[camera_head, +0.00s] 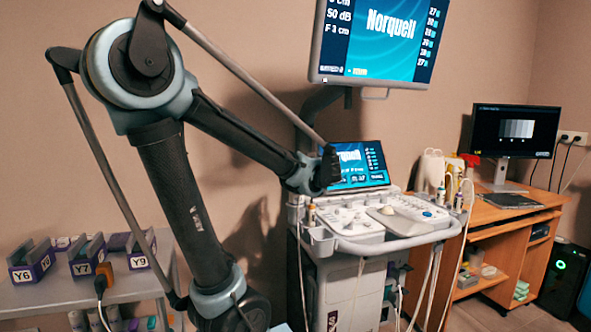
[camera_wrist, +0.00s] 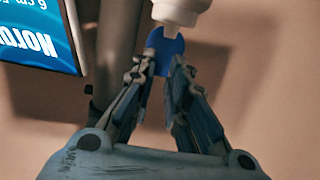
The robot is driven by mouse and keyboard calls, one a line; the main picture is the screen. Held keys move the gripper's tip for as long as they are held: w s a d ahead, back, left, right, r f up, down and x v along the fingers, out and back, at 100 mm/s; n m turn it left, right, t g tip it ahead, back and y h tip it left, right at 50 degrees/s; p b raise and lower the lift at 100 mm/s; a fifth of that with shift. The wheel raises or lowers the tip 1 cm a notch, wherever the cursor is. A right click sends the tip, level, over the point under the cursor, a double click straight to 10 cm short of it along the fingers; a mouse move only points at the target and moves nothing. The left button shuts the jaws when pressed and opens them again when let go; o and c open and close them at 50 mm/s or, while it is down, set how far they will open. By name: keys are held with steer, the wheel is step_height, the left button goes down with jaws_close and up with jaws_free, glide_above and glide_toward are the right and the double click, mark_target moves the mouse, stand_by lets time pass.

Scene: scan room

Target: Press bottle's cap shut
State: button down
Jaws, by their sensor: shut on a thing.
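My gripper (camera_head: 329,168) is in front of the small lower screen of the ultrasound cart in the head view. In the wrist view my gripper (camera_wrist: 165,62) has its fingertips drawn together on a rounded flat blue piece (camera_wrist: 163,45). I cannot tell whether this piece is the bottle's cap. A white bottle top with a narrow nozzle (camera_wrist: 179,14) shows at the top edge, just beyond the blue piece. The picture does not settle whether they touch. The rest of this bottle is out of the wrist view, and I cannot pick it out in the head view.
The ultrasound cart (camera_head: 385,222) has a control panel, a large upper monitor (camera_head: 372,40) and hanging cables. White bottles (camera_head: 432,168) stand on the wooden desk (camera_head: 490,215) at right. A grey table (camera_head: 60,297) with labelled holders is at left.

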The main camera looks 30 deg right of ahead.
steer(key=c, duration=1.6)
jaws_free()
steer(key=shift+o, duration=0.2)
steer(key=shift+s, duration=0.1)
steer(key=v, duration=1.1)
steer(key=shift+s, duration=0.3)
steer(key=shift+a, duration=0.1)
